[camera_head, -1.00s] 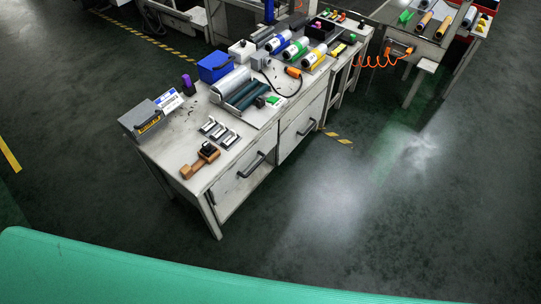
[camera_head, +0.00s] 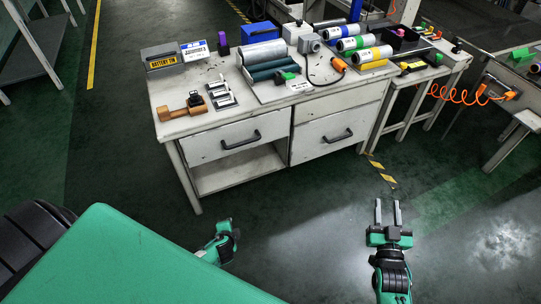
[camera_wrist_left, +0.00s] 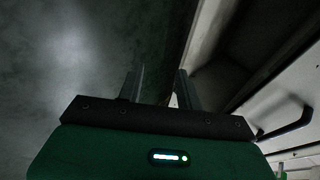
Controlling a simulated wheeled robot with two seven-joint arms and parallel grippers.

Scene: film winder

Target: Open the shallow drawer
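The shallow drawer (camera_head: 205,147) is the left front of the grey workbench, above an open shelf. It looks shut and has a dark bar handle (camera_head: 241,142). A deeper drawer (camera_head: 320,147) with a similar handle is to its right. My left gripper (camera_head: 224,226) is low in front of the bench, apart from it and partly hidden by my green body. In the left wrist view its fingers (camera_wrist_left: 156,88) are apart and empty, with a dark handle (camera_wrist_left: 288,125) at the right. My right gripper (camera_head: 388,212) is open and empty over the floor, right of the bench front.
The bench top (camera_head: 215,118) holds a wooden-handled tool (camera_head: 182,107), a roller unit (camera_head: 264,60), a blue box (camera_head: 258,35) and several film rolls. A side table with an orange coiled cord (camera_head: 455,97) stands right. The floor before the bench is clear.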

